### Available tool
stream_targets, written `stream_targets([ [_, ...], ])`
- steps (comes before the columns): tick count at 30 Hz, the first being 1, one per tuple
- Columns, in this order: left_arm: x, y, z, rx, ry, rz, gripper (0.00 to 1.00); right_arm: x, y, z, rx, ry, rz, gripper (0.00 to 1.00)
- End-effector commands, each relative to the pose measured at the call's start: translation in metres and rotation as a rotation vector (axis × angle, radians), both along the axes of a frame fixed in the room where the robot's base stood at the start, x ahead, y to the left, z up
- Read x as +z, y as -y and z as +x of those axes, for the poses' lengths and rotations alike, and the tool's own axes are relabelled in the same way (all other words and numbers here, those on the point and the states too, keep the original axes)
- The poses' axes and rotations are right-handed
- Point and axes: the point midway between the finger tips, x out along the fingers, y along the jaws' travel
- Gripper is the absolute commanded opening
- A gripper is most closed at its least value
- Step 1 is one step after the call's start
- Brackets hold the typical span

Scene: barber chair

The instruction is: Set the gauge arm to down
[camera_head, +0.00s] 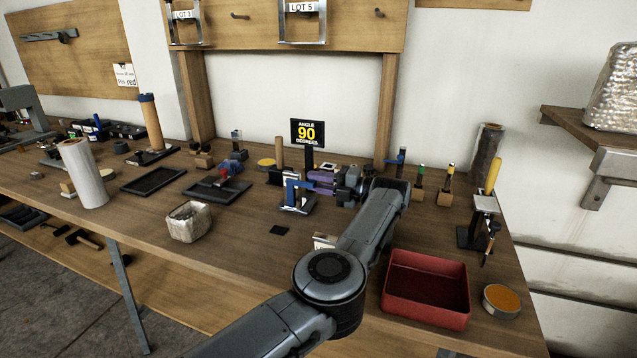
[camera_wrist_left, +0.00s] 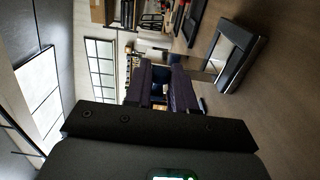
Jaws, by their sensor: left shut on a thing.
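The gauge (camera_head: 297,207) is a small stand on the bench, with a blue arm (camera_head: 292,188) in front of the sign reading "ANGLE 90 DEGREES" (camera_head: 308,132). The blue arm looks bent, with one part upright and one roughly level. My left gripper (camera_head: 318,182) comes in from the right with its purple fingers at the blue arm. It is shut on the gauge arm, though the contact is small and partly hidden. My right gripper is not in view.
A red tray (camera_head: 426,318) and a round orange-topped tin (camera_head: 501,300) stand at the front right. A whitish block-like container (camera_head: 188,222) and black trays (camera_head: 153,180) lie to the left. Several small holders stand behind my arm. The bench front is partly clear.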

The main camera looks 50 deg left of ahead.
Motion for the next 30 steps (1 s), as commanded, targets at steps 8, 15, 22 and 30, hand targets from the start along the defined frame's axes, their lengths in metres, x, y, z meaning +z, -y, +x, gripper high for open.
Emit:
stream_targets([
  [8,0.002,0.002,-0.002,-0.001,0.03,0.02,0.0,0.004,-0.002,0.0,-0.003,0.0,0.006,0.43],
  [15,0.004,0.009,-0.012,0.001,0.138,0.092,0.0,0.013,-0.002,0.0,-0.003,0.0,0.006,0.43],
  [22,0.002,0.018,-0.025,0.0,0.284,0.189,0.0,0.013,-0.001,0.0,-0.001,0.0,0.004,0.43],
  [30,-0.002,0.025,-0.037,0.0,0.43,0.284,0.0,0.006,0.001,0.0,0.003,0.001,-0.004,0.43],
])
